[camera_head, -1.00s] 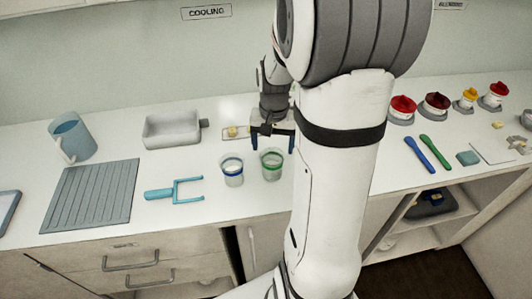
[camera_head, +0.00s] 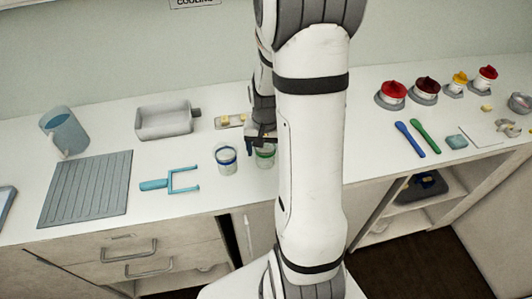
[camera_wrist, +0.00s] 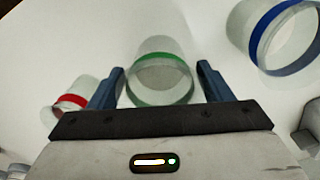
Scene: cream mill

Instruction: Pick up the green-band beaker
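The green-band beaker (camera_wrist: 160,73) is a clear cup with a green ring. In the wrist view it stands between the two blue fingers of my gripper (camera_wrist: 160,84), which are open with a gap on each side of it. In the head view my gripper (camera_head: 262,137) is over the green-band beaker (camera_head: 265,158), and my arm hides part of both. The blue-band beaker (camera_head: 227,160) stands just left of it on the counter. It also shows at the upper right of the wrist view (camera_wrist: 287,38).
A red-band vessel (camera_wrist: 70,101) is close to the left finger in the wrist view. A blue fork-shaped tool (camera_head: 172,182), a ribbed mat (camera_head: 88,190), a grey tray (camera_head: 165,121) and a jug (camera_head: 65,134) lie to the left. Red-topped jars (camera_head: 392,94) stand at the right.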

